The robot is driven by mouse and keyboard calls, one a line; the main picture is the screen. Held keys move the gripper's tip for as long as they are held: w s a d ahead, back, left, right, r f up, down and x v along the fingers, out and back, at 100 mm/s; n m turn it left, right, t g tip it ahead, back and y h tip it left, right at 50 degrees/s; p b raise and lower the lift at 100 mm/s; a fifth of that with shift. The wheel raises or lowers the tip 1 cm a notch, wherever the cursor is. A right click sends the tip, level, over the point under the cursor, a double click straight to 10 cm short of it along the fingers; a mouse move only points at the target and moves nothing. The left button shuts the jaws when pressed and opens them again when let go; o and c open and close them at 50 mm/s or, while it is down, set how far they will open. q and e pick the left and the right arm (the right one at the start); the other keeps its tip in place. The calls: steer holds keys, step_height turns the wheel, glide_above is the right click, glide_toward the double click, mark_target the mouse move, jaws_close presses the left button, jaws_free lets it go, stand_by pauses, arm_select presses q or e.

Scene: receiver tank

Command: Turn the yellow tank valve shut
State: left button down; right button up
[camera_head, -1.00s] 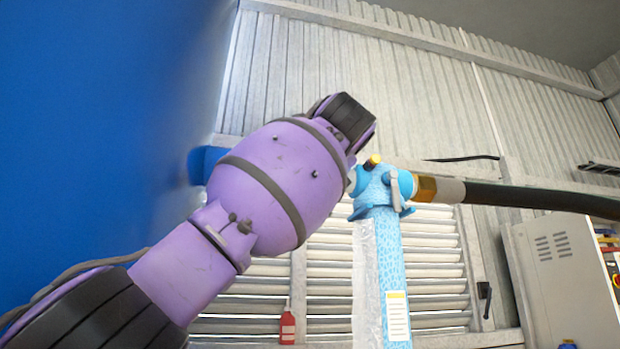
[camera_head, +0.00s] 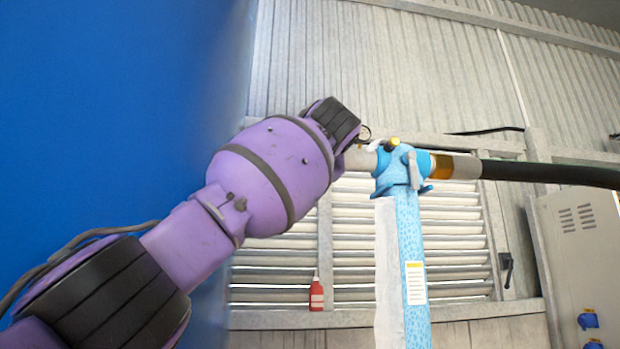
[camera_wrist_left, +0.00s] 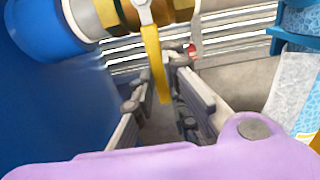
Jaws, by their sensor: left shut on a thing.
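The yellow valve handle (camera_wrist_left: 154,60) hangs down from a brass valve body (camera_wrist_left: 182,6) in the left wrist view. The brass joins a blue pipe stub (camera_wrist_left: 50,28) at the upper left. My left gripper (camera_wrist_left: 161,72) has a finger on each side of the handle's lower part and is shut on it. In the head view my purple left arm reaches up from the lower left and hides the valve and the gripper's fingers. The blue tank (camera_head: 110,80) fills the left side there. My right gripper is not in view.
A light blue post (camera_head: 412,235) with a hose coupling stands just right of my arm's end. A black hose (camera_head: 550,172) runs right from it. A grey cabinet (camera_head: 582,260) stands at the right. A red bottle (camera_head: 316,296) sits by the louvred wall.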

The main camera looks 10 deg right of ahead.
arm_select(q)
steer(key=shift+w+f, duration=0.15)
steer(key=shift+f, duration=0.2)
steer(key=c, duration=1.8)
jaws_free()
steer(key=shift+r, duration=0.1)
steer(key=shift+o, duration=0.3)
steer(key=shift+a+r, duration=0.1)
steer(key=shift+r, duration=0.05)
steer(key=shift+s, duration=0.25)
steer(key=s, duration=1.2)
steer(key=shift+d, duration=0.2)
steer(key=shift+w, duration=0.1)
